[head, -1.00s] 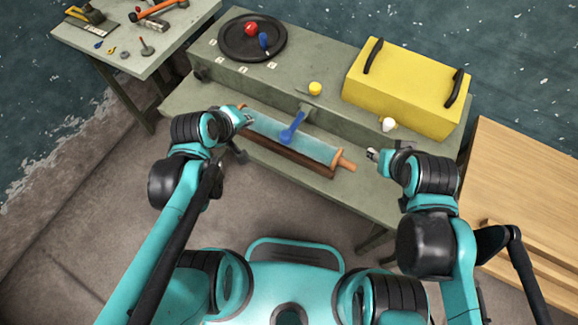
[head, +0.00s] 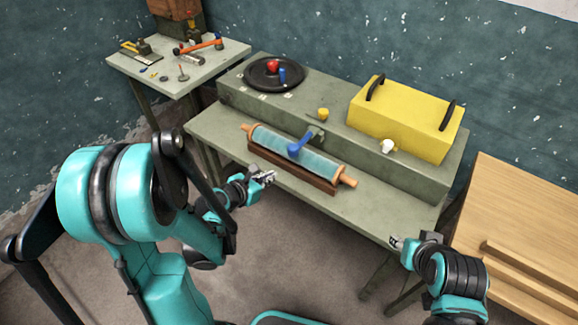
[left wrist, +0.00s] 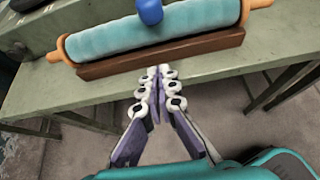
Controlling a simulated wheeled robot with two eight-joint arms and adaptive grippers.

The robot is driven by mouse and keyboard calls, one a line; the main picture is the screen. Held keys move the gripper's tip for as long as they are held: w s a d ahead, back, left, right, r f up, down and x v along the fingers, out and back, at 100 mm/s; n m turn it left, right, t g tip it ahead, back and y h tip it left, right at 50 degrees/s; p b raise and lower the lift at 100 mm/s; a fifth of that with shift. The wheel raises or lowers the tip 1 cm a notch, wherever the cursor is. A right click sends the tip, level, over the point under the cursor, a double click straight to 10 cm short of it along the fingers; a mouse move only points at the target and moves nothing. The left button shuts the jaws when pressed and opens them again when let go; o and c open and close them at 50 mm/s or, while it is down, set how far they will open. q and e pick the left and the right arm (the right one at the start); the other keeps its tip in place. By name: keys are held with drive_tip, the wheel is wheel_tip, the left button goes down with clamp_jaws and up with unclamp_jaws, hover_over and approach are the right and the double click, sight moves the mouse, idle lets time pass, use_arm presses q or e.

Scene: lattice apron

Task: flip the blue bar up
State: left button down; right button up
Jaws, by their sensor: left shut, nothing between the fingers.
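The blue bar (head: 301,145) slants down from a small grey mount (head: 317,131) on the bench's raised step, its rounded lower end over the pale blue roller (head: 325,160). In the left wrist view, the blue bar's end (left wrist: 150,11) shows at the top edge, in front of the roller (left wrist: 100,38); the rest is cut off. My left gripper (head: 268,177) is shut and empty, in front of the roller's brown wooden base (head: 290,167), apart from the bar. Its fingertips (left wrist: 158,72) meet below the base in the wrist view. My right gripper (head: 396,242) is near the bench's front right; its jaws are too small to judge.
A yellow box (head: 405,118) with black handles, a white knob (head: 388,146) and a yellow knob (head: 323,114) are to the right and behind. A black plate (head: 258,78) holds a red and a blue piece. The bench's front strip (head: 390,210) is clear.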

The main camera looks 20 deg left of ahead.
use_arm(q)
drive_tip(key=shift+w, duration=0.1)
drive_tip(key=b+x, duration=0.3)
drive_tip(key=x, duration=0.6)
drive_tip(key=shift+f+b, duration=0.3)
drive_tip(key=shift+w+d, duration=0.2)
drive_tip(key=shift+w, duration=0.25)
wheel_tip(320, 180, up, 3)
drive_tip(key=shift+d+f, duration=0.1)
drive_tip(key=shift+f, duration=0.1)
drive_tip(key=shift+r, duration=0.35)
drive_tip(key=shift+w+r, duration=0.2)
drive_tip(key=shift+r, duration=0.1)
drive_tip(key=shift+r, duration=0.1)
